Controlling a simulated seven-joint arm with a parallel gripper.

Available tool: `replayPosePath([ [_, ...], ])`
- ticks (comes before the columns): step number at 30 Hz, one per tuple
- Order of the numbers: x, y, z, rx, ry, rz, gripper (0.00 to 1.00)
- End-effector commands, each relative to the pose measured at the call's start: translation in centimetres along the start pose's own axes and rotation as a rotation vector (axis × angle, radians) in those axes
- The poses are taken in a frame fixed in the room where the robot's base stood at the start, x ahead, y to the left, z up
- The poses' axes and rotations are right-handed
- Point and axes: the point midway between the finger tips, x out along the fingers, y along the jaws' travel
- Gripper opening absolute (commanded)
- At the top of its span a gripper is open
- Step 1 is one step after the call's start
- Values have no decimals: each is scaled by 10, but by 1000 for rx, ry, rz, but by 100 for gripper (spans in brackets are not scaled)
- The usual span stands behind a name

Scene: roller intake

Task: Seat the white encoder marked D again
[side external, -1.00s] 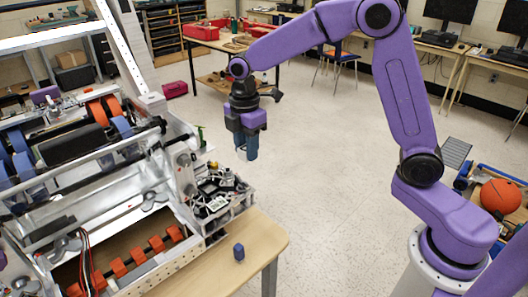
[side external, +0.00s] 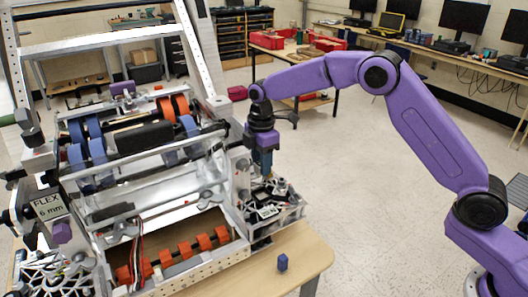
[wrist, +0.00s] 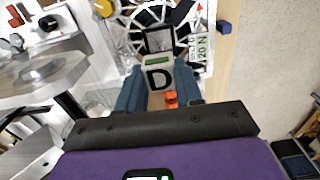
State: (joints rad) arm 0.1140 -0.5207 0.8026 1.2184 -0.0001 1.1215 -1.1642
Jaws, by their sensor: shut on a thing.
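My gripper (side external: 264,172) is shut on the encoder, above the back part of the open electronics tray at the machine's right side. In the side view the encoder is too small or hidden to make out. A dark square part (wrist: 159,40) lies just beyond the encoder in the wrist view. I cannot tell whether the encoder touches anything below.
The roller machine (side external: 140,235) stands left of my gripper, with metal rails and rollers close by. The electronics tray (side external: 290,215) holds several parts and wires. A small blue block (side external: 282,263) stands on the wooden table (side external: 300,250). The floor to the right is open.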

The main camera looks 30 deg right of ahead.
Motion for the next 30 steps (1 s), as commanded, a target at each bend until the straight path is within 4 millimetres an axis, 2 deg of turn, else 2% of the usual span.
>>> replayPosePath([
  [8,17,0,1,2,0,-1,5],
  [21,57,0,0,1,0,-1,5],
  [30,66,0,0,1,1,1,5],
])
